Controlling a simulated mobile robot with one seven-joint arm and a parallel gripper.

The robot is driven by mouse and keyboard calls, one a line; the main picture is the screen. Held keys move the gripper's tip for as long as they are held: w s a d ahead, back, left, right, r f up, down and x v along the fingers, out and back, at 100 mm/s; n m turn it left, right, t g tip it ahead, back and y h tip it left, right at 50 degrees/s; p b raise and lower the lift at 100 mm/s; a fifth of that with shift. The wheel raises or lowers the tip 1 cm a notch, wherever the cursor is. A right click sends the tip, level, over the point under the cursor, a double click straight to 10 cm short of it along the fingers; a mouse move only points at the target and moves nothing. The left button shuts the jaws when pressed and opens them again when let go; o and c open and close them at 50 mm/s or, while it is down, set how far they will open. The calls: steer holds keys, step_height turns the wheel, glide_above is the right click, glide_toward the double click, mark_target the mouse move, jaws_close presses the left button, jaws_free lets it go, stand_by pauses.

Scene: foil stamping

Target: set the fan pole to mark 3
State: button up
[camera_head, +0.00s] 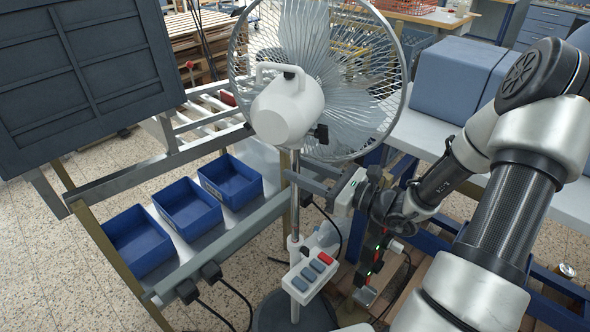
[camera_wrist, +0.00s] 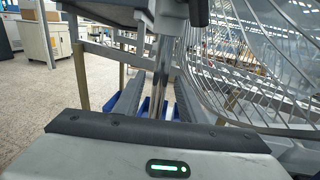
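The fan has a white motor head (camera_head: 287,108) in front of a wire cage (camera_head: 385,120). Its chrome pole (camera_head: 295,225) rises from a dark round base (camera_head: 290,315) past a white button box (camera_head: 310,276). A black knob (camera_head: 321,134) sits beside the motor head. My gripper (camera_head: 301,169) is at the upper pole, below the motor head, reaching in from the right. In the wrist view the pole (camera_wrist: 160,75) stands between the two spread fingers (camera_wrist: 157,82), with gaps showing. I cannot tell whether a finger touches it. No pole marks are legible.
Blue bins (camera_head: 188,209) sit on a metal rack to the left, near a dark panel (camera_head: 85,75). Blue-grey boxes (camera_head: 455,80) stand on a white table at the right. A can (camera_head: 566,271) is at the lower right. Cables lie near the base.

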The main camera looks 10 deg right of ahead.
steer(key=shift+x, duration=1.05)
jaws_close()
step_height(320, 180, up, 7)
steer(key=p, duration=0.6)
steer(key=shift+r+p, duration=0.15)
steer(key=shift+p, duration=0.15)
jaws_free()
